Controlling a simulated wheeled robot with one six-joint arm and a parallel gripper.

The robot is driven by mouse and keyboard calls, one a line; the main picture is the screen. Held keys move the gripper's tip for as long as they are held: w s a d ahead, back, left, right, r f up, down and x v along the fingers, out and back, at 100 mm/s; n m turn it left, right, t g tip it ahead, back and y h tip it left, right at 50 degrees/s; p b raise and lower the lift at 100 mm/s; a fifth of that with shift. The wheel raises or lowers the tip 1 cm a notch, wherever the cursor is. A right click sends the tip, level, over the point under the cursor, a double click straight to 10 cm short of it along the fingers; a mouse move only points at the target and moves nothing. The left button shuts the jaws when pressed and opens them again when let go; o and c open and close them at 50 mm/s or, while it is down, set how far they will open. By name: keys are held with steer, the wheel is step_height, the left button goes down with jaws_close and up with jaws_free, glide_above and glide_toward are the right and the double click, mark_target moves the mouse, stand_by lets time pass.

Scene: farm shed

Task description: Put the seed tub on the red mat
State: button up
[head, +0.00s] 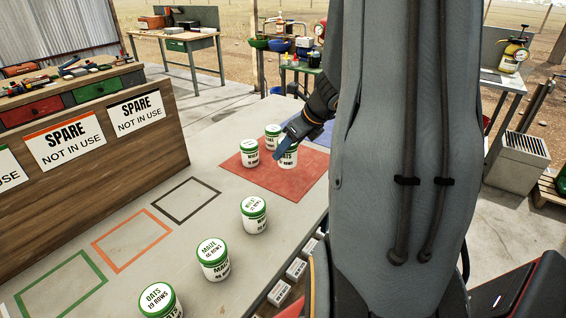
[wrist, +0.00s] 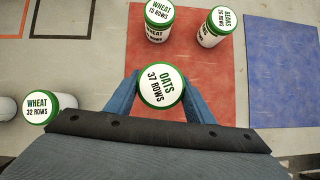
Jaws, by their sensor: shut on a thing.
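My gripper (wrist: 161,88) is shut on a white tub with a green-rimmed lid reading "OATS 37 ROWS" (wrist: 161,85). In the head view this oats tub (head: 288,158) is at the front right part of the red mat (head: 263,182), partly behind my fingers. I cannot tell whether its base touches the mat. Two other tubs are on the red mat: "WHEAT 15 ROWS" (wrist: 158,20) and "BEANS" (wrist: 216,26). They also show in the head view, wheat at left (head: 249,152) and beans behind (head: 272,137).
A blue mat (wrist: 285,75) lies beside the red one. Tubs of wheat (head: 254,214), maize (head: 213,259) and oats (head: 160,300) stand in a row along the table's near edge. Black, orange and green outlines mark the table. A wooden board (head: 100,165) with "SPARE" signs stands at left.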

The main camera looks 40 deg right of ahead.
mark_target(287, 163)
steer(key=shift+a+f+b, duration=0.1)
steer(key=shift+f+b, duration=0.35)
steer(key=shift+f, duration=2.45)
steer(key=o, duration=1.2)
steer(key=shift+f, duration=0.1)
steer(key=shift+c, duration=0.2)
steer(key=shift+r, duration=0.2)
steer(key=p+v, duration=0.1)
steer(key=v, duration=1.1)
